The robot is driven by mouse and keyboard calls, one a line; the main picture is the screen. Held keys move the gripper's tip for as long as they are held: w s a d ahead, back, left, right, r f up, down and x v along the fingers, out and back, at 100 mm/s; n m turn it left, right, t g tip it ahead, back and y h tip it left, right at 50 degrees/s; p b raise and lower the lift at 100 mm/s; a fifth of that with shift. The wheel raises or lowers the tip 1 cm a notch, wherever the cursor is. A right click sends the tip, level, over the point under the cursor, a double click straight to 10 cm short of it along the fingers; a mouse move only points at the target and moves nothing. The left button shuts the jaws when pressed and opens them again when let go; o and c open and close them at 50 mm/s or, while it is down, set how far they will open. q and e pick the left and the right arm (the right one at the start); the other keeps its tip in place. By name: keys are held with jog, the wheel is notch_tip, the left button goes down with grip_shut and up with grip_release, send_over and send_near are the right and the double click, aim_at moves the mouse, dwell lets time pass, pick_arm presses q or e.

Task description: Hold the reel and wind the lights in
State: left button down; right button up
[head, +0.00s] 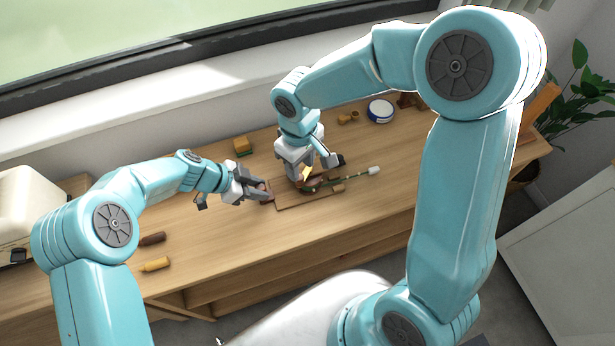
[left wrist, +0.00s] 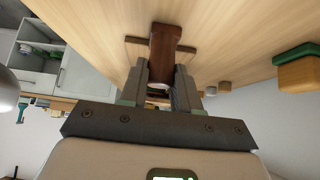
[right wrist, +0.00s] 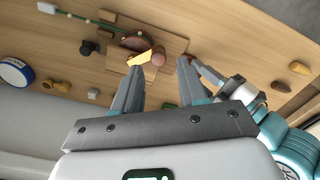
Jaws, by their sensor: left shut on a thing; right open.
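The reel (right wrist: 132,42) is a dark brown piece on a flat wooden board (head: 290,205), with a yellow part (right wrist: 146,57) sticking up. The green light string (right wrist: 80,17) runs from it across the desk to a white end (head: 374,170). My left gripper (head: 266,191) is shut on the reel's dark wooden handle (left wrist: 164,42) at the board's left end. My right gripper (head: 318,170) is open and empty, pointing down above the reel. In the head view it hides much of the reel; the right wrist view shows the yellow part near one fingertip.
A blue-and-white round tin (head: 381,111) and small wooden pieces (head: 348,118) stand toward the back. Brown and yellow pieces (head: 155,265) lie at the front left. The desk's right front is clear.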

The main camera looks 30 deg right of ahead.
jog(key=shift+w+r, duration=0.4)
jog(key=shift+r, duration=0.15)
jog(key=shift+f, duration=3.35)
jog(key=m, duration=1)
jog(key=shift+m, duration=0.3)
jog(key=m, duration=1)
grip_shut()
